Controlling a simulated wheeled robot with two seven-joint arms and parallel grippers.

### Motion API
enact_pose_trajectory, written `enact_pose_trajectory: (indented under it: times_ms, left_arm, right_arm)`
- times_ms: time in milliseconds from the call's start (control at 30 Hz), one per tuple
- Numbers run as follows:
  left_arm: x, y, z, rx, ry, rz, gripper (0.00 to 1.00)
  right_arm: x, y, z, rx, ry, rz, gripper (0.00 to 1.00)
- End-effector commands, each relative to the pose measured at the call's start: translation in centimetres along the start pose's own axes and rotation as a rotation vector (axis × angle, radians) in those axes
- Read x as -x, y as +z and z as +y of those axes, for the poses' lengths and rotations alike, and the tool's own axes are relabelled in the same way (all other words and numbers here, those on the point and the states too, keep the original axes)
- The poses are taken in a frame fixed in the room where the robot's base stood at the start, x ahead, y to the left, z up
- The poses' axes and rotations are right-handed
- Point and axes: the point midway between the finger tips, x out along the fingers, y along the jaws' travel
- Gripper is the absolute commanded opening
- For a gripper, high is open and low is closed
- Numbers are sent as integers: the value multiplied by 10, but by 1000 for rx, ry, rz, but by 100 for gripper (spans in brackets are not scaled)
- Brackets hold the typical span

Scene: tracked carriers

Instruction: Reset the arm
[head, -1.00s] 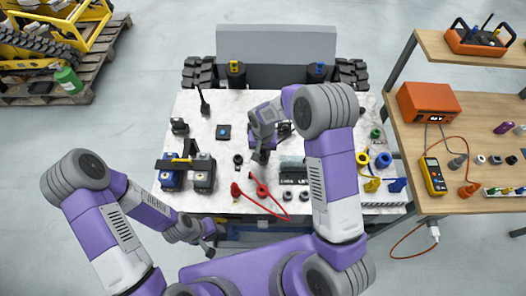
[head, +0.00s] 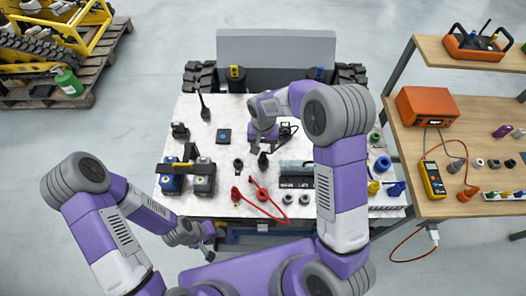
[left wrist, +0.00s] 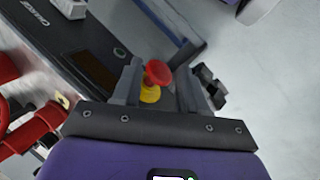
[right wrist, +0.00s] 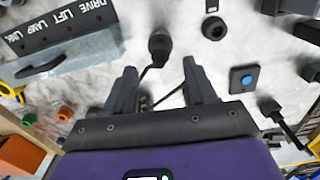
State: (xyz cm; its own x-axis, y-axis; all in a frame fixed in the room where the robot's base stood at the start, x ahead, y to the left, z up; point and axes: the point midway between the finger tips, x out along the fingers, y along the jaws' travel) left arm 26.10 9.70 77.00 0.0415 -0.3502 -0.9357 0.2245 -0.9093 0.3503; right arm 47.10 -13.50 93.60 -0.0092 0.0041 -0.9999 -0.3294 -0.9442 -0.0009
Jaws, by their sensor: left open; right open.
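My right gripper (head: 256,147) is open above the white work surface (head: 222,112). In the right wrist view its two fingers (right wrist: 160,88) stand apart. A black plug with a cable (right wrist: 159,46) shows beyond and between them, not held; in the head view a black plug (head: 262,160) stands on the surface just below the gripper. My left gripper (head: 209,237) is low at the front edge of the surface. In the left wrist view its fingers (left wrist: 160,88) are open, and a red knob on a yellow base (left wrist: 156,75) shows between them, apparently beyond them.
A red cable (head: 262,203) lies at the front. Blue and grey battery-like blocks (head: 188,178) stand at the left, a labelled panel (head: 296,180) at centre right. A wooden bench (head: 460,190) with an orange box (head: 427,104) is at the right. Open floor lies left.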

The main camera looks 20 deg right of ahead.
Motion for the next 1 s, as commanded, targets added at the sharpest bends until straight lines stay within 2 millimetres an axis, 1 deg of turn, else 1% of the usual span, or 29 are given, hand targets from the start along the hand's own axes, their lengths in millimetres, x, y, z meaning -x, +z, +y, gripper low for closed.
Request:
enact_pose_trajectory:
  times_ms: [33, 133, 733, 867, 1000]
  left_arm:
    - [1, 0, 0, 0, 0, 0, 43]
    - [1, 0, 0, 0, 0, 0, 43]
    - [3, 0, 1, 0, 0, 0, 43]
    - [16, 1, 6, 0, 0, 0, 43]
    - [41, 2, 15, 0, 0, 0, 43]
  right_arm:
    - [5, 0, 0, 0, 0, 1, 56]
    - [10, 0, 0, 0, 0, 0, 56]
    - [12, 0, 0, 0, 0, -1, 56]
    - [27, 0, 0, 0, 0, 0, 56]
    - [53, 1, 0, 0, 0, 0, 56]
